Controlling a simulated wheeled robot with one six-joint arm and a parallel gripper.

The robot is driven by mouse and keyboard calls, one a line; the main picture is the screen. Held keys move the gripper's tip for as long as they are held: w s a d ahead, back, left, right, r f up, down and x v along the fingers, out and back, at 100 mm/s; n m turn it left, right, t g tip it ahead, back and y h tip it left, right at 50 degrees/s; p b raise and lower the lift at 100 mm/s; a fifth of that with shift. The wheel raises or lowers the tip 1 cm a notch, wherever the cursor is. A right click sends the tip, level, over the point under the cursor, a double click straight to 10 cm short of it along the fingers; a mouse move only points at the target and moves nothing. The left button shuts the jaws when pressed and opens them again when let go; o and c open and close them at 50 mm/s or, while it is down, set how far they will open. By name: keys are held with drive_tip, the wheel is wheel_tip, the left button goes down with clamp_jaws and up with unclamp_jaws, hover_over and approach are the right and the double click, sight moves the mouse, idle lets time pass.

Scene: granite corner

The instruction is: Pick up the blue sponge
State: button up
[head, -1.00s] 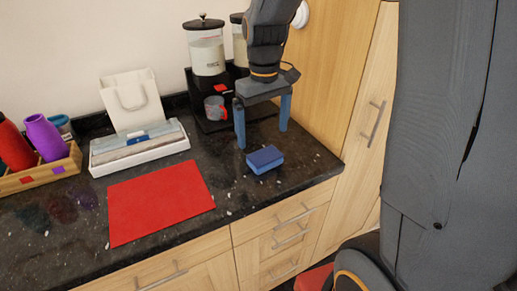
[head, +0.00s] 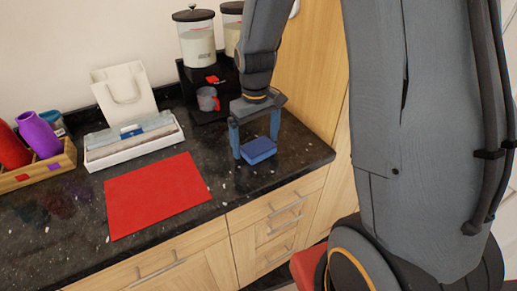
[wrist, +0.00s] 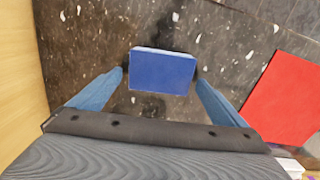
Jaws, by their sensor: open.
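The blue sponge (head: 259,149) lies flat on the dark granite counter near its right front corner. My gripper (head: 255,150) is low over the counter with its two blue fingers apart, one on each side of the sponge in the head view. In the wrist view the sponge (wrist: 162,72) sits ahead of and between the open fingertips (wrist: 160,78), with a small gap on each side. Nothing is held. I cannot tell exactly how far the tips are above the counter.
A red mat (head: 157,195) lies left of the sponge. Behind stand a grey-and-red mug (head: 208,99) and a jar (head: 196,40) on a black stand. A white tray (head: 134,150) and a wooden crate (head: 40,173) with bottles are farther left. A wooden panel (head: 308,75) rises at right.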

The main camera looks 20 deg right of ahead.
sight(256, 143)
drive_tip(key=c, duration=1.1)
drive_tip(key=shift+r, duration=0.1)
wheel_tip(256, 143, up, 10)
drive_tip(key=shift+f+b, duration=0.1)
drive_tip(key=shift+b, duration=1)
